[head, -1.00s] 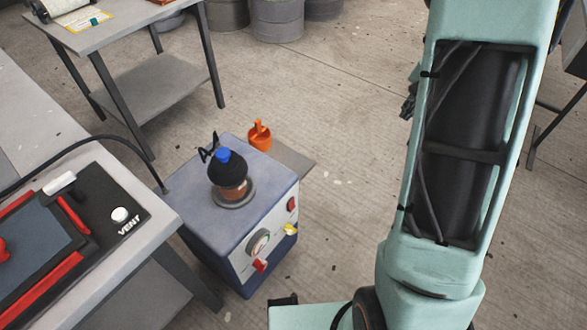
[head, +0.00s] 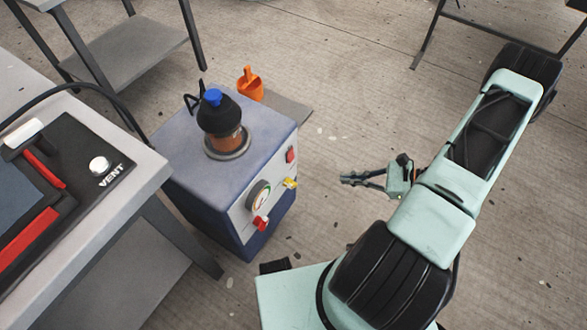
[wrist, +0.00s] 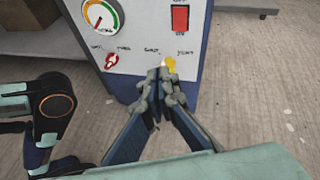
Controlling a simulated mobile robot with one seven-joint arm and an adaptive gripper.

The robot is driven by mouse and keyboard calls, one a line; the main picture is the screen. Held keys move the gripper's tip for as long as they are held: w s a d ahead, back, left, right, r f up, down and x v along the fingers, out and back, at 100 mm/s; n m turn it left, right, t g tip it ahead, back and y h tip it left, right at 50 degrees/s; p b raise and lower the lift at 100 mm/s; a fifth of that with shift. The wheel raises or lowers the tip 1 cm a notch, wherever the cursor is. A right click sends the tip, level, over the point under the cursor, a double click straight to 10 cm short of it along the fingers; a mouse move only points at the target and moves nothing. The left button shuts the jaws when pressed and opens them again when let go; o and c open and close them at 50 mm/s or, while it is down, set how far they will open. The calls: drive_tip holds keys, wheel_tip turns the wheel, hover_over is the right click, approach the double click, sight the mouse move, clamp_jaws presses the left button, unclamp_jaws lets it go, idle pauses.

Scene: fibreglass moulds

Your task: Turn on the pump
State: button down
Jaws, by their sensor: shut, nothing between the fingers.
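The pump (head: 215,190) is a blue box on the floor with a white front panel. A red rocker switch (head: 290,155) sits high on the panel; it also shows in the wrist view (wrist: 180,18). I cannot tell which way it is set. Below it is a yellow valve handle (head: 291,183), partly behind my fingers in the wrist view (wrist: 170,63). A round gauge (head: 258,195) and a red valve handle (head: 261,223) are on the panel's other side. My gripper (head: 344,180) is shut and empty, in front of the panel and apart from it in the head view.
The grey bench (head: 150,172) with a VENT knob (head: 98,166) is close at left. The floor right of the pump is clear.

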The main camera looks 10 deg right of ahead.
sight(292, 160)
drive_tip(key=m+t, duration=0.1)
drive_tip(key=a+f+m+t+b, duration=0.1)
drive_tip(key=m+t, duration=0.1)
drive_tip(key=w+a+f+m+t, duration=0.1)
drive_tip(key=m+t, duration=0.1)
drive_tip(key=shift+a+f+b, duration=0.1)
drive_tip(key=shift+f+b, duration=0.1)
drive_tip(key=shift+b, duration=0.15)
drive_tip(key=shift+a, duration=0.1)
drive_tip(key=b+x, duration=0.1)
drive_tip(key=x, duration=0.6)
drive_tip(key=b+x, duration=0.1)
drive_tip(key=x, duration=0.6)
drive_tip(key=shift+r, duration=0.2)
drive_tip(key=shift+b, duration=0.35)
